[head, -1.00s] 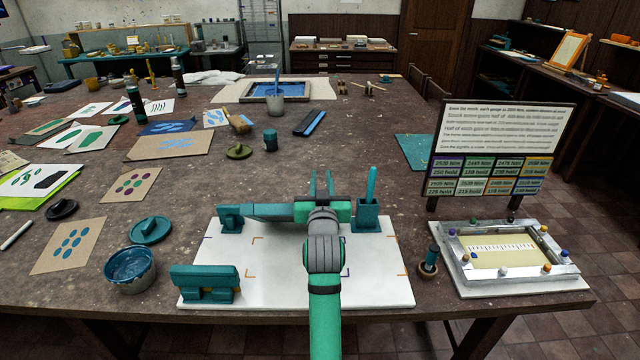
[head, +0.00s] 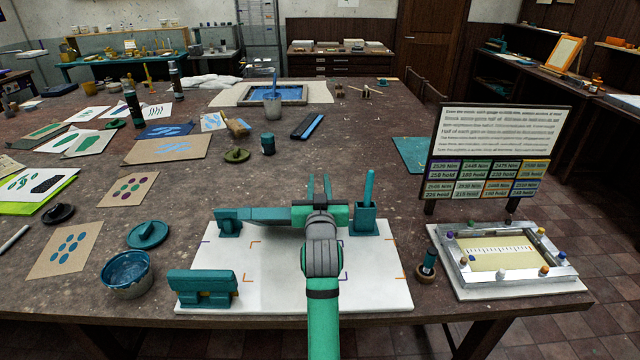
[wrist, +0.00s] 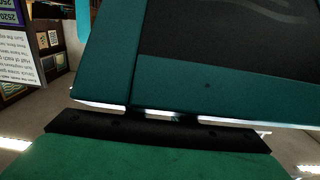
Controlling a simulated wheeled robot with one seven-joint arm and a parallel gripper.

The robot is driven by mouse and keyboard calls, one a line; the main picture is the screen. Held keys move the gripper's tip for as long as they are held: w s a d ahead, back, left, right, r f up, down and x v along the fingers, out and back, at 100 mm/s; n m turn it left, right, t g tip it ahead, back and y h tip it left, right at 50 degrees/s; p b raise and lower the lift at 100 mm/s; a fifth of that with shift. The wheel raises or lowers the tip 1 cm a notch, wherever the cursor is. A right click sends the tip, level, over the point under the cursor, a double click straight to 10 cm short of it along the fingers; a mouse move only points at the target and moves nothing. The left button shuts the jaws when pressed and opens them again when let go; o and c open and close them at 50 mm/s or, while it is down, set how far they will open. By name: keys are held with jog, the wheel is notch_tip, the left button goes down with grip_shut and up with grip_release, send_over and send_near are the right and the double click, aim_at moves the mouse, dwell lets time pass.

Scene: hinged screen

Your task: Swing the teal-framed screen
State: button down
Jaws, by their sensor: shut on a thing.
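The teal-framed screen (wrist: 190,85) fills much of the wrist view, with a dark panel inside its teal border. In the head view I see only a narrow teal bar (head: 270,217) of it, running from the far-left teal block (head: 228,222) to my gripper. My gripper (head: 319,187) is over the far middle of the white board (head: 280,285), shut on the screen's frame. My wrist hides the exact contact in the head view. A second teal block (head: 205,288) stands at the board's near-left corner.
A teal holder (head: 365,219) with an upright handle stands close right of my gripper. A small dark jar (head: 428,265) and a metal-framed tray (head: 510,257) are further right, below a sign (head: 500,145). A blue bowl (head: 127,272) is left. The board's middle is bare.

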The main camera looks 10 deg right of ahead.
jog(key=c, duration=1.6)
grip_release()
jog(key=shift+w+f, duration=0.15)
jog(key=shift+f, duration=0.75)
jog(key=shift+o, duration=0.2)
jog(key=shift+s+a+r, duration=0.1)
jog(key=shift+s+r, duration=0.3)
jog(key=shift+s, duration=0.35)
jog(key=shift+s+a+r, duration=0.15)
jog(key=shift+s+r, duration=0.2)
jog(key=shift+s, duration=0.45)
jog(key=shift+s+a+r, duration=0.1)
jog(key=shift+s+r, duration=0.3)
jog(key=shift+s, duration=0.35)
jog(key=s+a+r, duration=0.1)
jog(key=s+r, duration=0.1)
jog(key=s, duration=0.5)
jog(key=shift+s, duration=0.15)
jog(key=shift+s+a, duration=0.1)
